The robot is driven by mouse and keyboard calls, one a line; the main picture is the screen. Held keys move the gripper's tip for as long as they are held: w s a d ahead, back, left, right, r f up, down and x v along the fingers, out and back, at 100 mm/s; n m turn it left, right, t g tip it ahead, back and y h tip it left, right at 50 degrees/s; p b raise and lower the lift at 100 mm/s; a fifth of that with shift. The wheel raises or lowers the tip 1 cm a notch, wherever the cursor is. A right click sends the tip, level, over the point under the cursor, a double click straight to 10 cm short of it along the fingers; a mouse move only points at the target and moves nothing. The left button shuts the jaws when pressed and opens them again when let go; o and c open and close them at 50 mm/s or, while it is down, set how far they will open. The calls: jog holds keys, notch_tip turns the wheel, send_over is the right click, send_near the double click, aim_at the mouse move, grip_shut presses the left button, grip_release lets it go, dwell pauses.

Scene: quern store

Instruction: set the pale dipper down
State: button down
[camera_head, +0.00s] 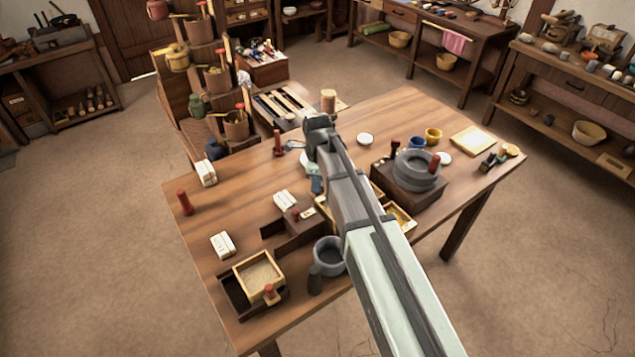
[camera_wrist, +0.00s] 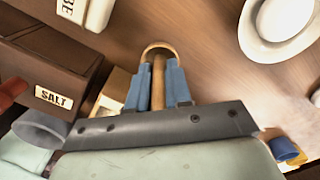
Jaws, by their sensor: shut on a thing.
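The pale dipper (camera_wrist: 158,52) is a light wooden piece with a straight handle and a rounded far end, seen in the wrist view. My gripper (camera_wrist: 158,88) has its blue fingers shut on the handle from both sides. The rounded end reaches beyond the fingertips, over the wooden table (camera_head: 235,180). I cannot tell whether it touches the table top.
A dark box marked SALT (camera_wrist: 50,85) stands left of the gripper in the wrist view. A white round dish (camera_wrist: 280,22) lies to the right, with a blue cup (camera_wrist: 284,148) lower down. A grey quern (camera_head: 416,170) stands right of my arm. The table's left part has bare room.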

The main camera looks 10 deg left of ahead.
jog(key=shift+f, duration=0.25)
jog(key=c, duration=1.1)
grip_release()
jog(key=shift+o, duration=0.2)
jog(key=shift+r, duration=0.1)
notch_tip(320, 180, up, 12)
jog(key=shift+r, duration=0.1)
